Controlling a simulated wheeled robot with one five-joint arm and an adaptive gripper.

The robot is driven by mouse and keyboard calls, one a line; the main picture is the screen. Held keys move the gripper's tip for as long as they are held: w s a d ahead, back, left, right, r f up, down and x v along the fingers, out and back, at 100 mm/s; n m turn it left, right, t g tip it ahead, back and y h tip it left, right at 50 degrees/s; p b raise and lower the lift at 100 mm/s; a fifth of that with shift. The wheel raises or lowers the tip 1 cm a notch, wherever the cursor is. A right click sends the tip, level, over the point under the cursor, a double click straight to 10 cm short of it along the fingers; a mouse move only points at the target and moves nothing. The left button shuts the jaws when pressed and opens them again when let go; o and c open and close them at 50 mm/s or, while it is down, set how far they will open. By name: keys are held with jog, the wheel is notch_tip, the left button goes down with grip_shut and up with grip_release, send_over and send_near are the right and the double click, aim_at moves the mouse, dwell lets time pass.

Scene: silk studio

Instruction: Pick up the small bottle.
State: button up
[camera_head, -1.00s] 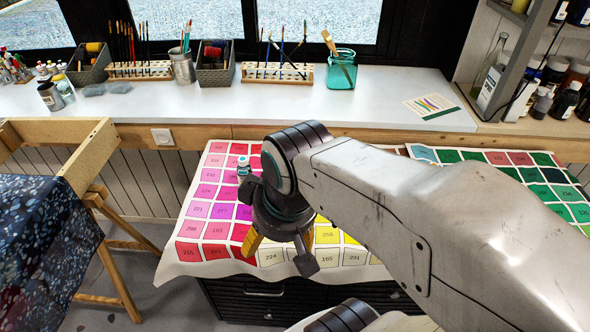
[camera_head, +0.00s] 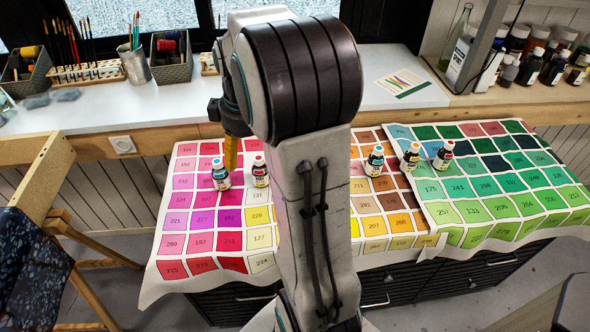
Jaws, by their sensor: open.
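Several small paint bottles stand upright on the colour charts. A bottle with a blue cap (camera_head: 221,176) and one with a red cap (camera_head: 261,173) stand side by side left of my arm. To the right of my arm are a teal-labelled bottle (camera_head: 375,162), one with an orange cap (camera_head: 411,158) and another with a red cap (camera_head: 444,156). My gripper (camera_head: 231,152) is mostly hidden behind my arm; a yellow finger shows just beyond the blue-capped bottle in the picture. The gripper is open, and I see nothing held in it.
The colour charts (camera_head: 185,246) drape over a dark drawer cabinet (camera_head: 232,302). Behind is a white counter (camera_head: 110,112) with brush racks and baskets. A wooden trestle frame (camera_head: 45,170) stands at the left. Larger bottles (camera_head: 556,66) crowd the right-hand shelf.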

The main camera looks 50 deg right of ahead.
jog(key=shift+n+g+y, duration=0.3)
jog(key=shift+n+g, duration=0.4)
jog(key=d+f, duration=0.4)
jog(key=d, duration=0.2)
jog(key=d+f, duration=0.5)
jog(key=d, duration=0.1)
jog(key=w+d+f, duration=0.1)
jog(key=d+f, duration=0.4)
jog(key=d, duration=0.1)
jog(key=shift+w+d+f, duration=0.1)
jog(key=shift+d+f, duration=0.05)
jog(key=shift+d, duration=0.25)
jog(key=shift+w+d+f+p, duration=0.1)
jog(key=shift+w+f+p, duration=0.05)
jog(key=shift+f, duration=1.65)
jog(key=shift+w+f+p, duration=0.1)
jog(key=shift+f+p, duration=0.05)
jog(key=shift+f, duration=1.6)
jog(key=shift+c, duration=0.5)
jog(key=c, duration=1.3)
jog(key=shift+o, duration=0.2)
